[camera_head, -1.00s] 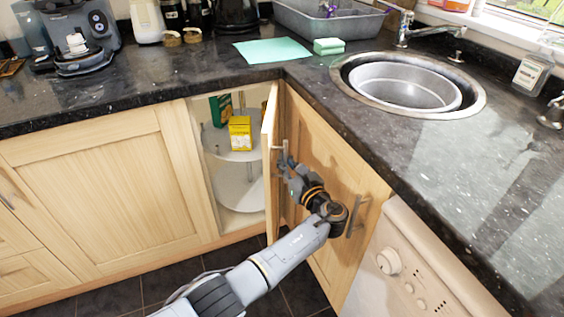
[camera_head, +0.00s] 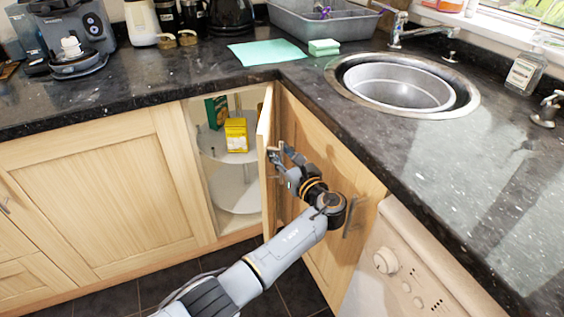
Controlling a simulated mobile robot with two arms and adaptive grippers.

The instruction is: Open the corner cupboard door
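The corner cupboard door (camera_head: 266,175) is a light wood panel, swung out from the opening and seen nearly edge-on. Its handle side faces right, toward my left gripper (camera_head: 282,153). The gripper is at the door's handle side, close to its upper middle, with its fingers spread apart. The handle is hard to make out behind the fingers, and I cannot tell whether they touch it. Inside the corner cupboard, round shelves (camera_head: 235,190) show, with a yellow box (camera_head: 236,135) and a green box (camera_head: 217,111) on the upper one. My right gripper is not in view.
A fixed cabinet front (camera_head: 98,190) is left of the opening. Another wood door (camera_head: 335,170) with a bar handle is behind my arm, beside a white appliance (camera_head: 400,275). The dark worktop (camera_head: 180,85) overhangs both sides and carries a round sink (camera_head: 402,86).

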